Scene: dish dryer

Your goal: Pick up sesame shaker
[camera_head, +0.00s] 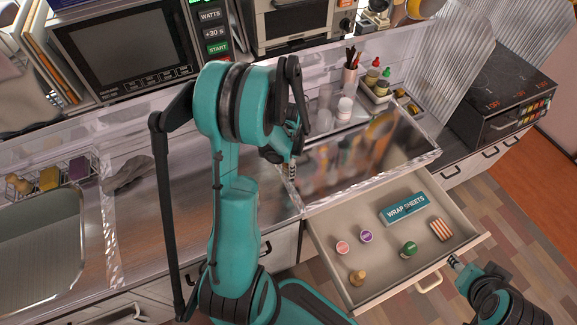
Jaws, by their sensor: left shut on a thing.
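No sesame shaker can be named for sure. Small lidded jars stand in the open drawer: a pink-topped jar (342,247), a purple-topped jar (366,236) and a green-topped jar (408,249); their labels are too small to read. A small tan piece (357,278) is at the drawer's front left. My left gripper (289,169) is over the counter near its front edge, behind the drawer's left side. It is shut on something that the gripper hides. My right gripper (455,263) is low at the right, by the drawer's front; its jaw gap does not show.
The open drawer (325,240) also holds a wrap sheets box (404,208) and a striped packet (440,229). Bottles in a tray (375,92) and a white jar (344,108) stand behind. A microwave (130,45) is back left.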

